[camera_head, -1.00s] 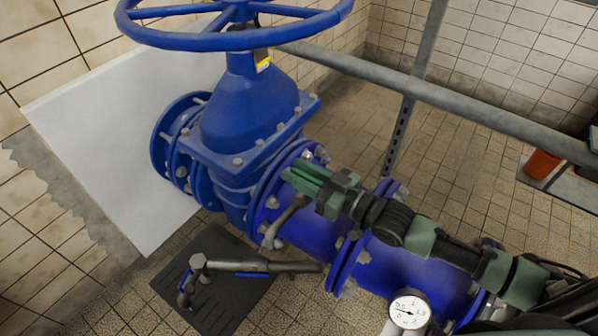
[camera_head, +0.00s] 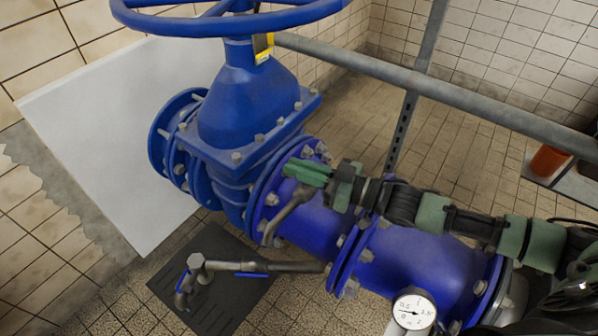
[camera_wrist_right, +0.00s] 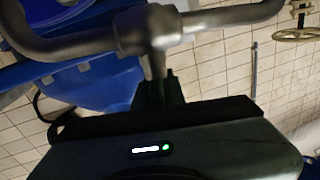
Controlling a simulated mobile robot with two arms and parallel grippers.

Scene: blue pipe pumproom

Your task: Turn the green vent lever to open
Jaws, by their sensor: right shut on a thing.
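My right gripper (camera_head: 305,171) reaches in from the right over the blue pipe (camera_head: 318,222). Its green fingers are closed together at the top of a bent grey vent pipe (camera_head: 287,215) that rises from the pipe's side. The vent lever itself is hidden by the fingers, so its angle cannot be told. In the right wrist view, a grey fitting (camera_wrist_right: 150,30) with a short stem stands right at the dark fingers (camera_wrist_right: 160,92). My left gripper is not in view.
A large blue gate valve (camera_head: 245,110) with a handwheel (camera_head: 235,22) stands behind. A pressure gauge (camera_head: 413,309) is at the front. A grey drain pipe with blue handles (camera_head: 240,266) lies low at left. A grey rail (camera_head: 450,95) crosses behind my arm.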

